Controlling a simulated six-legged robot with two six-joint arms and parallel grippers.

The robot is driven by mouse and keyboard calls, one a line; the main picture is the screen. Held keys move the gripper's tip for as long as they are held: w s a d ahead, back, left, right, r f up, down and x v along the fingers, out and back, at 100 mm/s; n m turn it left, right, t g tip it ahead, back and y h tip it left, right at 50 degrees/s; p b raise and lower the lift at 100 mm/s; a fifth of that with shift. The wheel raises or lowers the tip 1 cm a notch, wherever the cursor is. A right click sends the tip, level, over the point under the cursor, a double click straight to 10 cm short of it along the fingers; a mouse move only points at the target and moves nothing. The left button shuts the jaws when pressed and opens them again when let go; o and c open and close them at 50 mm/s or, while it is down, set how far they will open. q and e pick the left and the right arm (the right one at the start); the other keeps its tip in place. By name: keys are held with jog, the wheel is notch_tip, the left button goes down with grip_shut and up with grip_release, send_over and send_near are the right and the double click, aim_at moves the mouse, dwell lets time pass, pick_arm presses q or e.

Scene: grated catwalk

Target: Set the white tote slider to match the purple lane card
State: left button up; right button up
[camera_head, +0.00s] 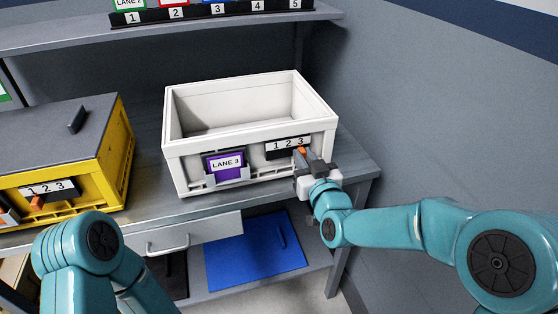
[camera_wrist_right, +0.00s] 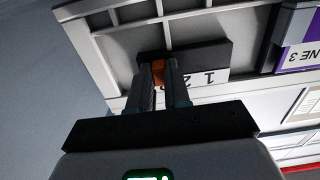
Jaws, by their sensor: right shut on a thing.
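The white tote (camera_head: 250,118) stands open and empty on the grey workbench. Its front carries a purple lane card (camera_head: 224,165) reading LANE 3 and, to the right, a black slider strip (camera_head: 284,148) marked 1 2 3. My right gripper (camera_head: 303,157) is shut on the orange slider tab (camera_wrist_right: 158,72) at the 3 end of the strip. In the right wrist view the strip is upside down; my fingers (camera_wrist_right: 166,85) cover the 3, while 1 and 2 show. My left arm shows at lower left, but its gripper is out of view.
A yellow tote (camera_head: 115,150) with a grey lid and its own 1 2 3 slider stands at left. Above is a shelf (camera_head: 60,38) with numbered card slots (camera_head: 232,12). Below are a drawer handle (camera_head: 167,246) and a blue panel (camera_head: 250,262).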

jog(key=o, duration=0.6)
jog(key=shift+r, duration=0.1)
jog(key=b+v, duration=0.3)
jog(key=v, duration=0.4)
jog(key=shift+b, duration=0.4)
